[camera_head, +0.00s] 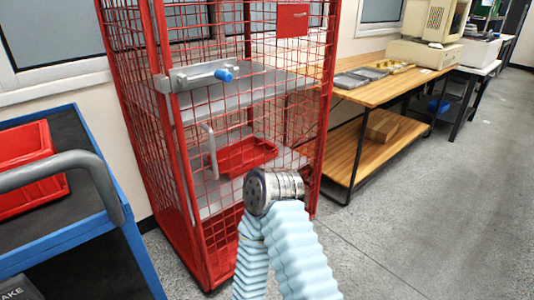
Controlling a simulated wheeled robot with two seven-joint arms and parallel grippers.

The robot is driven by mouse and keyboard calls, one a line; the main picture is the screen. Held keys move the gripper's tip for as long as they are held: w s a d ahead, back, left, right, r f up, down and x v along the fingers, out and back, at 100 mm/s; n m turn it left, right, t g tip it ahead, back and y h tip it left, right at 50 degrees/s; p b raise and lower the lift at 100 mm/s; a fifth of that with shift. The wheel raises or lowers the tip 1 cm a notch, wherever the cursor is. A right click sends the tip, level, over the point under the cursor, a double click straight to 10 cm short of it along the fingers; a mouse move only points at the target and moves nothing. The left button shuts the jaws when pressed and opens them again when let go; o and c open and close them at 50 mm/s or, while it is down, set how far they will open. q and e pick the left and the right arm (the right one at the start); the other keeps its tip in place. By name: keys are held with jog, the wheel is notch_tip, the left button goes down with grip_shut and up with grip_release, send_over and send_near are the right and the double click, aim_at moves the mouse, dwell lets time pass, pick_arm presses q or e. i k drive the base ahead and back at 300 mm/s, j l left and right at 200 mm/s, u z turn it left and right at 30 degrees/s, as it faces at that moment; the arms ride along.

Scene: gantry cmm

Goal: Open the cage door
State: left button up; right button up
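The cage (126,85) is a tall red wire-mesh cabinet left of centre. Its front mesh door (272,104) looks shut. A grey slide bolt (190,77) with a blue knob (223,75) lies across the upper left of the door, near the red corner post. A grey vertical pull handle (212,151) sits lower on the door's left part. One of my arms, in a pale blue ribbed sleeve with a metal joint, rises from the bottom centre in front of the cage's lower right. No gripper fingers show in this view.
A blue-framed cart (131,246) with a grey push handle (60,167) and red bin (24,158) stands close at left. A red tray (247,153) lies inside the cage. A wooden bench (378,92) stands right of it. The right floor (440,215) is clear.

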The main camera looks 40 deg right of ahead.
aim_at(291, 19)
jog(key=k+j+z, duration=0.2)
jog(key=k+z, duration=0.2)
jog(key=z, duration=0.4)
jog(key=i+l+z, duration=0.2)
jog(key=l+z, duration=0.15)
jog(key=i+l+z, duration=0.35)
jog(key=k+j, duration=0.05)
jog(key=k, duration=0.05)
